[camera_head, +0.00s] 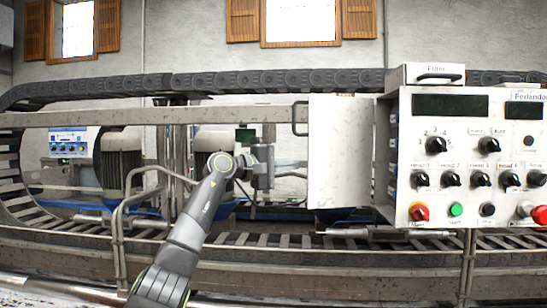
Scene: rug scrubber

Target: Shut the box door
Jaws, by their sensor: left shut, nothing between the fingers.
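The box door (338,152) is a pale, flat, scuffed panel. It stands swung open to the left of the control box (467,155), with its right edge beside the box's left side. A dark bracket-shaped handle (299,118) sits on the door's upper left edge. My left gripper (268,134) is left of the door, a little below handle height, with a visible gap in the picture. It is shut and empty, and its fingertips are small and hard to make out. My right gripper is out of view.
The control box front has several black knobs, a red button (419,212) and a green button (456,209). A bent metal rail (121,215) and a slatted conveyor (270,240) run across below. Motors (122,165) stand behind on the left.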

